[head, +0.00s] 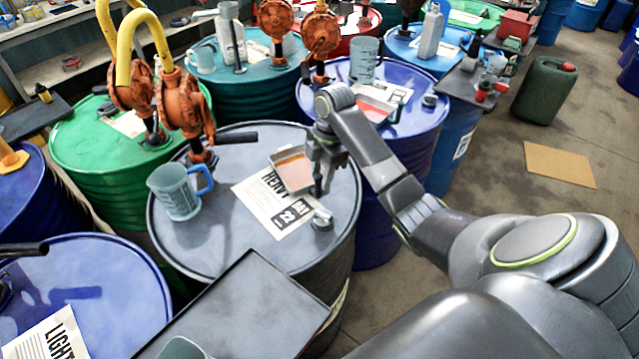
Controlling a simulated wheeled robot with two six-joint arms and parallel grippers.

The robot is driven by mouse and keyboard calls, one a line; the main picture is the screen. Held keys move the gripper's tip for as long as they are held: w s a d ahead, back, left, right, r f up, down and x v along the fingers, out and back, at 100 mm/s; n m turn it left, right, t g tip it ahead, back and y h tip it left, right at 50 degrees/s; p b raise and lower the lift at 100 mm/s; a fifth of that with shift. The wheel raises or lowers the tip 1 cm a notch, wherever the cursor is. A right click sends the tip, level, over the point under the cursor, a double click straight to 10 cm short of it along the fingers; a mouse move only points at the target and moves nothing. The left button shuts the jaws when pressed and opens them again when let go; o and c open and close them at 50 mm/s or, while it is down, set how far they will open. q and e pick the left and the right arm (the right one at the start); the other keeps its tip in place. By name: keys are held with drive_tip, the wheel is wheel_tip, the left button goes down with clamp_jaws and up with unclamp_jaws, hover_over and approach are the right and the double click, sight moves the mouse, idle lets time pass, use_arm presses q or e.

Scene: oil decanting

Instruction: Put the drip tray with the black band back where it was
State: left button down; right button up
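A small drip tray (291,172) with a grey rim and a reddish-brown inside is over the dark grey drum (230,245), above the drum's printed sheet. My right gripper (318,183) points down at the tray's right side and appears shut on its edge. The gripper hides that edge, and I cannot make out a black band. Whether the tray touches the drum top is unclear. A second, reddish tray (374,108) lies on the blue drum (425,118) behind, partly hidden by my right arm. My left gripper is not in view.
A clear measuring jug (178,192) with a blue handle and an orange pump (186,100) stand on the grey drum. The printed sheet (277,212) lies there beside a grey cap (322,221). A dark flat board (245,318) is in front. Other drums crowd behind.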

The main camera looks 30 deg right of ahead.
wheel_tip(320, 180, up, 8)
drive_tip(key=d+p, duration=0.1)
drive_tip(key=p, duration=0.5)
drive_tip(key=shift+d, duration=0.1)
